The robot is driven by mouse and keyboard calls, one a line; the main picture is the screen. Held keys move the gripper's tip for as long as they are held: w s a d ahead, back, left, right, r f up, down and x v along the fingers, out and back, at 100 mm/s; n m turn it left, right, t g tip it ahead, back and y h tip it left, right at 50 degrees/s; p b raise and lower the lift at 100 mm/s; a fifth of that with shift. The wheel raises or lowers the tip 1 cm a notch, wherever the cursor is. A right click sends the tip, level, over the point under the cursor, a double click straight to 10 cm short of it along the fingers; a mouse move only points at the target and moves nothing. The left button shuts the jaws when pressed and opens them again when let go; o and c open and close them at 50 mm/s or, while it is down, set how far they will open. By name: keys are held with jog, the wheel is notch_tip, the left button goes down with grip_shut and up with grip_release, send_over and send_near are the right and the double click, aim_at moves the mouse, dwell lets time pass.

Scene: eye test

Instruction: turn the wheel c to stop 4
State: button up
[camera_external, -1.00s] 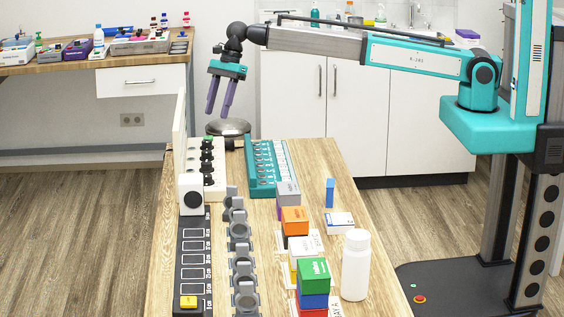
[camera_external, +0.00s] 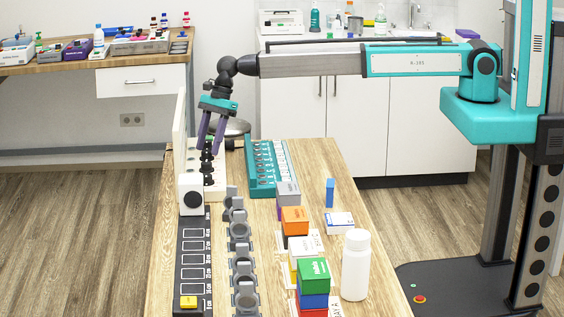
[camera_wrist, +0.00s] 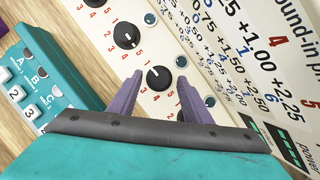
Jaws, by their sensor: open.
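A pale panel (camera_external: 216,189) carries a row of black wheels at the far left of the table. In the wrist view, one black wheel (camera_wrist: 160,80) with a white pointer line lies between the fingertips. The line points toward the upper left. A second wheel (camera_wrist: 127,37) lies beyond it. Red numbers surround both; I cannot read which wheel is c. My gripper (camera_external: 206,152) is above the panel, its purple fingers pointing down, open, one on either side of the row. It also shows in the wrist view (camera_wrist: 159,84). Whether the fingers touch the wheel is unclear.
A teal rack (camera_external: 262,170) stands right of the panel. A tall white board (camera_external: 180,130) with printed numbers stands left of it. A white block with a black disc (camera_external: 191,183) is in front. Several coloured boxes and a white bottle (camera_external: 355,265) stand nearer.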

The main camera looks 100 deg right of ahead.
jog(key=shift+w+a+f, duration=0.1)
jog(key=shift+a+f, duration=0.1)
jog(key=shift+f, duration=0.3)
jog(key=shift+c, duration=0.6)
jog(key=c, duration=0.9)
jog(key=shift+c, duration=0.2)
